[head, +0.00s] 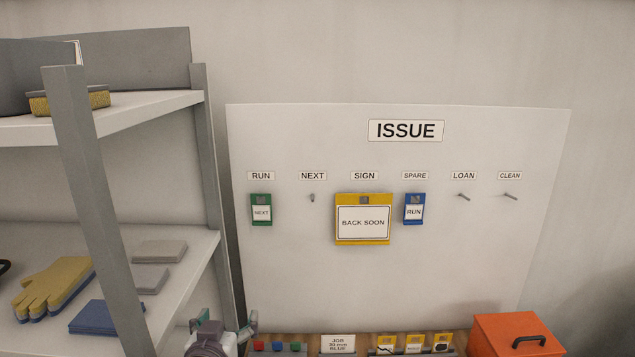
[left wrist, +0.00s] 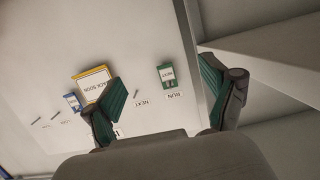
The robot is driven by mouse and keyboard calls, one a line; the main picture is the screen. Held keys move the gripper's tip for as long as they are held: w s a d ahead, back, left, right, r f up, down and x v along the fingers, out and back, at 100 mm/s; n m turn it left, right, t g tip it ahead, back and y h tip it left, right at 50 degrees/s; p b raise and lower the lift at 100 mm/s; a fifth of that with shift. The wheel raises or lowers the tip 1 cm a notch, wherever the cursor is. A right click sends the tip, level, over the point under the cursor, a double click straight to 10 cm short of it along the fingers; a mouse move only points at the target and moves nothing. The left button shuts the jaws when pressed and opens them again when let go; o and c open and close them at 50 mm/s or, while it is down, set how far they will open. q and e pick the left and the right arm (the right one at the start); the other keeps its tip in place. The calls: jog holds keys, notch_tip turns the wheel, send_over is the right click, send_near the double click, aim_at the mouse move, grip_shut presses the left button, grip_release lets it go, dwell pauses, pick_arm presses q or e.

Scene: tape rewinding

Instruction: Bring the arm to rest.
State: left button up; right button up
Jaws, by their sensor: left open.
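My left gripper (head: 221,327) is low in the head view, in front of the shelf's right edge, with its lower part cut off. In the left wrist view its two green-padded fingers (left wrist: 161,72) are spread apart with nothing between them. Beyond them is the white ISSUE board (head: 400,270), which also shows upside down in the left wrist view (left wrist: 60,45). A green tag (head: 261,209) reading NEXT hangs under RUN. A yellow BACK SOON sign (head: 363,240) hangs under SIGN. A blue tag (head: 413,209) reading RUN hangs under SPARE. The NEXT, LOAN and CLEAN pegs are bare.
A grey shelf unit (head: 85,200) stands at the left with yellow gloves (head: 52,286) and several flat blocks. Below the board are a JOB card (head: 338,345), small yellow cards (head: 414,343), coloured buttons (head: 277,346) and an orange box (head: 515,337) with a black handle.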

pick_arm(q)
jog(key=s+a+f+m+g, duration=0.1)
jog(key=s+f+g, duration=0.3)
jog(key=s+f, duration=0.45)
jog(key=s+a+f+g, duration=0.2)
jog(key=s+f+g, duration=0.3)
jog(key=s, duration=0.7)
jog(key=s+a+f+m+g, duration=0.1)
jog(key=s+f+g, duration=0.1)
jog(key=s+f, duration=0.75)
jog(key=s+f+g+b, duration=0.3)
jog(key=f+b, duration=0.5)
jog(key=f, duration=2.5)
jog(key=s+a+f+b, duration=0.1)
jog(key=s+f+b, duration=0.2)
jog(key=s+f, duration=0.5)
jog(key=s+a+f+b, duration=0.2)
jog(key=s+f, duration=0.7)
jog(key=f, duration=0.5)
jog(key=shift+b, duration=0.5)
pick_arm(e)
notch_tip(320, 180, down, 14)
jog(key=shift+s, duration=0.25)
